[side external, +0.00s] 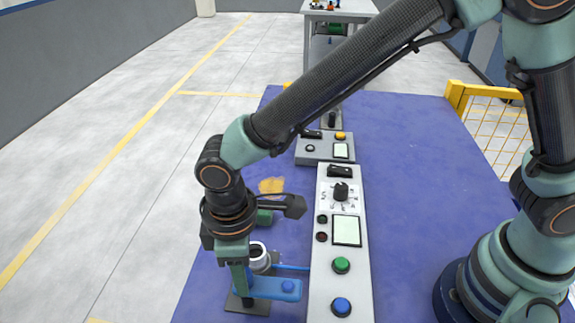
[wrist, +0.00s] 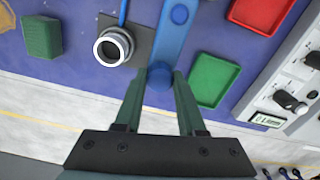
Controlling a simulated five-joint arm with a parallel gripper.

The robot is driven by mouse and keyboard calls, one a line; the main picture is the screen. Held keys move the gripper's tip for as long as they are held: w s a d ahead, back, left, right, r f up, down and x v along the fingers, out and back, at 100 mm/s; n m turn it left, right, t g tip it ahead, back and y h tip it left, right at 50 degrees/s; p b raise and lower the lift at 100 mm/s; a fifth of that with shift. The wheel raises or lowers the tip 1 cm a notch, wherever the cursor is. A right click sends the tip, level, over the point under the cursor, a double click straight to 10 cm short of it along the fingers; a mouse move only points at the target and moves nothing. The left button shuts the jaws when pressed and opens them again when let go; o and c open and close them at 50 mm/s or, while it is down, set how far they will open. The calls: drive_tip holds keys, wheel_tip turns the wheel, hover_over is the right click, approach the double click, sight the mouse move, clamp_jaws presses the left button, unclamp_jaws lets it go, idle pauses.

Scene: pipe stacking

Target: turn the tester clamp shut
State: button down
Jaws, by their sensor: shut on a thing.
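The tester clamp (side external: 270,287) is a flat blue bar with a round blue knob, low in the side view beside a dark base plate (side external: 247,305). In the wrist view the clamp's blue bar (wrist: 172,38) runs up from a blue knob (wrist: 158,78) at its near end. My gripper (side external: 238,284) points down at the bar's left end; in the wrist view its fingertips (wrist: 159,84) are shut on that knob, one on each side. A white-grey ring-shaped pipe piece with a dark bore (side external: 258,254) stands beside the bar; it also shows in the wrist view (wrist: 114,46).
A long grey control panel (side external: 350,265) with buttons, dial and screen stands right of the clamp. The wrist view shows a green block (wrist: 42,37), a green tray (wrist: 212,80) and a red tray (wrist: 262,14).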

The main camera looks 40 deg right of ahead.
drive_tip(key=n, duration=0.8)
drive_tip(key=shift+n, duration=0.4)
drive_tip(key=n, duration=0.4)
drive_tip(key=shift+r, duration=0.1)
drive_tip(key=shift+n, duration=2.5)
drive_tip(key=c, duration=0.5)
unclamp_jaws()
